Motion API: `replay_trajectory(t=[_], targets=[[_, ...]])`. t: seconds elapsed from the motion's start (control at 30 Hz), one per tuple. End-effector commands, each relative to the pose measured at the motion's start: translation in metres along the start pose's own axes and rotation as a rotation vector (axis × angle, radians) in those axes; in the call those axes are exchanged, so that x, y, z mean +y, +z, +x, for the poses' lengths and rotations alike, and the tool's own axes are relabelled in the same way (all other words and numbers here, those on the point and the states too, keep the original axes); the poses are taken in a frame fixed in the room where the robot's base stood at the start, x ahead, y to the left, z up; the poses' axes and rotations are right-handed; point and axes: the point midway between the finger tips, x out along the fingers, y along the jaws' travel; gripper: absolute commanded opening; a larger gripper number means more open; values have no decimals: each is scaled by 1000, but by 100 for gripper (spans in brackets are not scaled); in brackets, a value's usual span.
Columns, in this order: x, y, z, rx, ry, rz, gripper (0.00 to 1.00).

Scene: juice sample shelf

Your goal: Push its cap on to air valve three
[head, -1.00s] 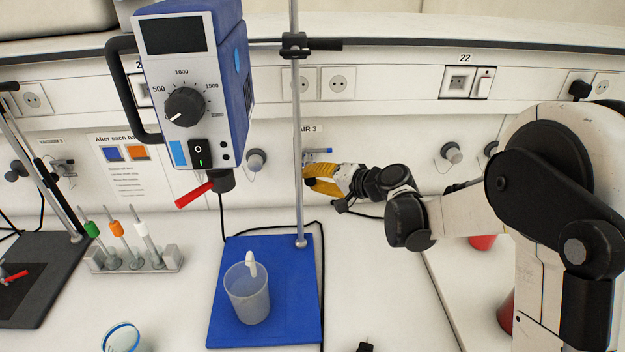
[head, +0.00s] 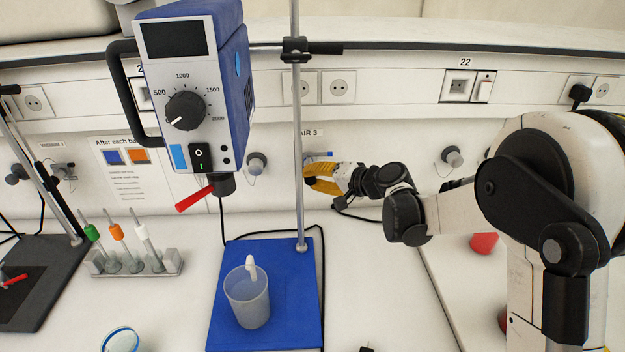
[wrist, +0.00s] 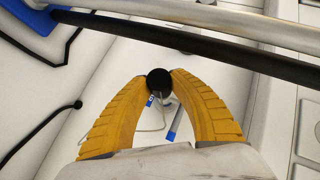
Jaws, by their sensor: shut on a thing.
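My gripper (head: 311,180) has yellow fingers and is at the back wall, just below the AIR 3 label (head: 309,133). In the wrist view, its fingertips (wrist: 159,80) are shut on a dark round cap (wrist: 159,82). The lever also shows in the wrist view (wrist: 174,123), beside the cap. The cap hides the valve's outlet, so I cannot tell whether they touch.
A metal stand rod (head: 297,150) rises just left of my gripper from a blue base (head: 285,320). The base carries a beaker (head: 247,300). A blue stirrer motor (head: 195,90) hangs at left. Another wall valve (head: 452,157) is at right. A black cable runs below my gripper.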

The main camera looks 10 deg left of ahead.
Motion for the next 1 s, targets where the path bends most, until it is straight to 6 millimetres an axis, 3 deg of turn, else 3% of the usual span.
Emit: replay_trajectory(t=[1.0], targets=[[0, -6, 6, 0, 0, 0, 0]])
